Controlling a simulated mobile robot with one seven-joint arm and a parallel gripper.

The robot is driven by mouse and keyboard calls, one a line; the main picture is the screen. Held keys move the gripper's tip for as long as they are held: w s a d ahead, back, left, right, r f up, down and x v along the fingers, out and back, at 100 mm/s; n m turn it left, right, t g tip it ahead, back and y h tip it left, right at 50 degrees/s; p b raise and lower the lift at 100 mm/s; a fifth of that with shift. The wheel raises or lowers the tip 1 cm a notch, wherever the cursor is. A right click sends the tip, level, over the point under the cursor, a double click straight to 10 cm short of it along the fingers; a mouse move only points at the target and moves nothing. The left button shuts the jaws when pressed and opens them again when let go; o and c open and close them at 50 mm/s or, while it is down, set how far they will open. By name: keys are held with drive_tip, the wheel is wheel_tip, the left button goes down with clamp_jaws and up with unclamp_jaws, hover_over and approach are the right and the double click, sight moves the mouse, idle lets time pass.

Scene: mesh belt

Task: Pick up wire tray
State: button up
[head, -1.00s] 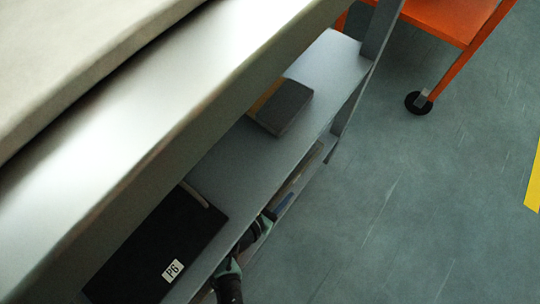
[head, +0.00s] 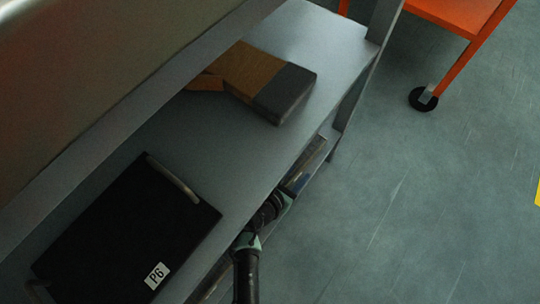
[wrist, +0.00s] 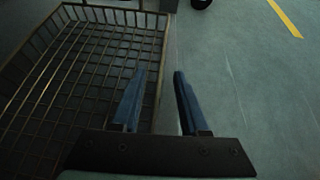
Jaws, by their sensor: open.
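The wire tray (wrist: 85,62) fills the left of the wrist view, a shallow basket of thin brownish bars with a grid floor and a raised barred rim. My gripper (wrist: 162,74) is open, its two blue fingers apart. In the wrist view the left finger overlaps the tray's right side and the right finger is over the floor beyond it. Whether the fingers touch the rim cannot be told. In the head view my arm's end (head: 290,190) reaches low at the shelf's front edge; the tray there is mostly hidden under the shelf.
A grey shelf (head: 215,130) holds a black case (head: 120,240) labelled P6 and a brown and grey box (head: 262,82). A shelf post (head: 383,20) stands at the right end. An orange cart (head: 465,12) on casters is beyond it. The floor at right is clear.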

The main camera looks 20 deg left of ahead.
clamp_jaws()
idle(1.3)
